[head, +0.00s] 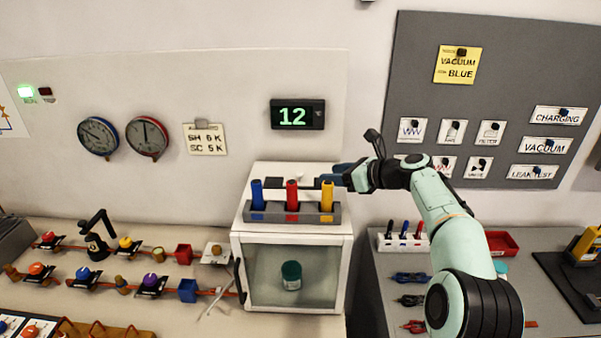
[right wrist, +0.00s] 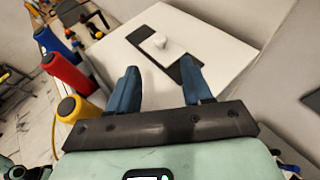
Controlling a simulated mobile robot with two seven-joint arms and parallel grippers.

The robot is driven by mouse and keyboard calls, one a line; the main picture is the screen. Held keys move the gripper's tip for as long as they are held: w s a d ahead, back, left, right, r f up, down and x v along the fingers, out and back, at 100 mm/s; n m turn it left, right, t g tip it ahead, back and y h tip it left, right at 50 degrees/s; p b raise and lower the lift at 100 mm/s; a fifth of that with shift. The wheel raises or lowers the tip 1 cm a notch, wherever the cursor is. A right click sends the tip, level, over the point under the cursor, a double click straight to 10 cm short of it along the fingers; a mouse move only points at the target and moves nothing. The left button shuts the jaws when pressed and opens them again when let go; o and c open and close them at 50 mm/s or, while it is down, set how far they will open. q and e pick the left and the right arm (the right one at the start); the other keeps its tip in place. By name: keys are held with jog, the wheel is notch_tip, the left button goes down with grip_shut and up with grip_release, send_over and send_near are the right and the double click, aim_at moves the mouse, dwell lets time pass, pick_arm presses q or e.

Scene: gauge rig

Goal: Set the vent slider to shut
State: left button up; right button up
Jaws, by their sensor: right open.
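The vent slider is a white knob (right wrist: 172,48) on a dark slotted plate (right wrist: 139,35) on top of the white cabinet. The knob sits between the plate's two ends; no end label is readable. In the head view the top of the cabinet (head: 262,178) shows, with the slider small behind the coloured cylinders. My right gripper (head: 328,180) reaches in from the right above the cabinet top. In the right wrist view its blue fingers (right wrist: 160,76) are apart and empty, with the knob beyond them, not between them. My left gripper is not in view.
Blue (head: 257,194), red (head: 292,195) and yellow (head: 327,196) cylinders stand in a grey rack at the cabinet's front top edge, close to my right gripper. The wall rises behind. A glass door (head: 270,270) closes the cabinet front, with a green-lidded jar inside.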

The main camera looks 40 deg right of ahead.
aim_at(302, 174)
jog(key=p+x, duration=0.1)
jog(key=x, duration=1)
jog(key=shift+w, duration=0.1)
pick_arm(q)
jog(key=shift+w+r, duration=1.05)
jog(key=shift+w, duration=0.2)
pick_arm(e)
grip_shut()
